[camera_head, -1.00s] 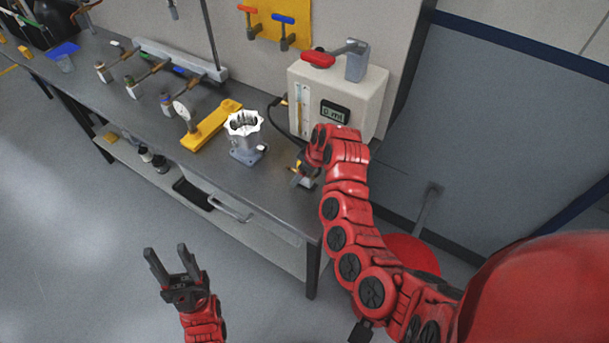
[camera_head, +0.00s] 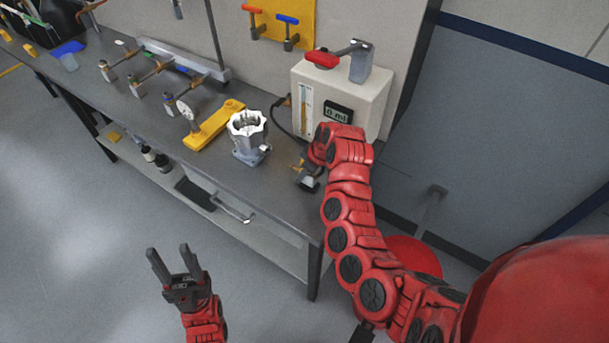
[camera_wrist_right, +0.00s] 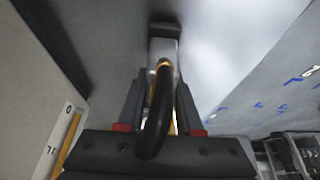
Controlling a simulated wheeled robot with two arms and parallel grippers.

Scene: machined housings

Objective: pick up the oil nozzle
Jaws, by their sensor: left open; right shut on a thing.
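The oil nozzle (camera_wrist_right: 163,48) shows in the right wrist view as a grey piece with a brass-coloured fitting and a black hose (camera_wrist_right: 157,112) curving towards the camera. My right gripper (camera_wrist_right: 161,95) is shut on it, with one finger on each side. In the head view my right gripper (camera_head: 308,178) is low at the bench's right end, in front of the dispenser; a yellow bit shows beside it, and my wrist hides most of the nozzle. My left gripper (camera_head: 174,268) is open and empty, in front of the bench above the floor.
The white oil dispenser (camera_head: 342,98) with a display and red-handled lever stands behind my right gripper. A machined housing (camera_head: 247,138) stands to its left, near a yellow tool with a dial (camera_head: 213,125). The grey bench (camera_head: 270,205) is clear towards its front right.

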